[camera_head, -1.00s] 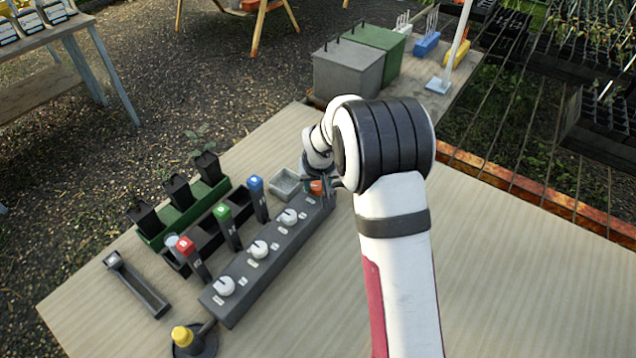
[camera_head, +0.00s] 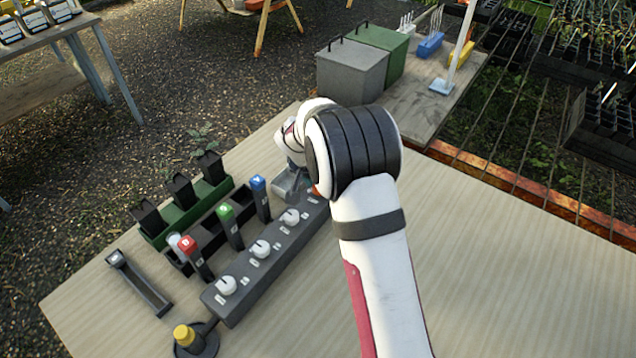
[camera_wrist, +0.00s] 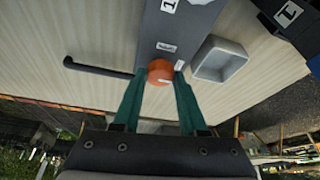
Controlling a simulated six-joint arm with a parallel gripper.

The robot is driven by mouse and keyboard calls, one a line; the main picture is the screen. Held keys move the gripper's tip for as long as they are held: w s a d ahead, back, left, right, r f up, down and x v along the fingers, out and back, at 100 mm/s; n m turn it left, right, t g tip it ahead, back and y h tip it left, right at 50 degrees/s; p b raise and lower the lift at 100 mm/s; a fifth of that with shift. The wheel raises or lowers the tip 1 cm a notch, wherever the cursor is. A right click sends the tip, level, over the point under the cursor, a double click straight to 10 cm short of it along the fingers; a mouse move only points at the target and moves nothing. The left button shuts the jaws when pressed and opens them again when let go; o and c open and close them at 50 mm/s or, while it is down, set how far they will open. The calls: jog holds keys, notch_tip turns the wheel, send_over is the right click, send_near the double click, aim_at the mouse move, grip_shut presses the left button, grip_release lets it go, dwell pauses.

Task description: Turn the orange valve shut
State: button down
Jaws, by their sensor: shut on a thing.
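The orange valve (camera_wrist: 160,71) is a round knob with a white mark, on the end of the grey valve box (camera_wrist: 185,28). In the wrist view my gripper (camera_wrist: 160,77) has its two green fingers on either side of the knob, shut on it. In the head view my arm hides most of the gripper, and only a sliver of the orange valve (camera_head: 315,190) shows beside the arm. The valve box (camera_head: 245,303) also carries several white knobs in a row.
A small grey tray (camera_wrist: 220,58) sits close beside the valve. A yellow-topped button (camera_head: 184,336) stands in front. The right of the table is clear.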

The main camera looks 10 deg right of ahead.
dwell(0.3)
jog(key=shift+c, duration=2.2)
grip_release()
jog(key=v, duration=1.5)
jog(key=shift+r, duration=0.4)
jog(key=shift+s, duration=0.15)
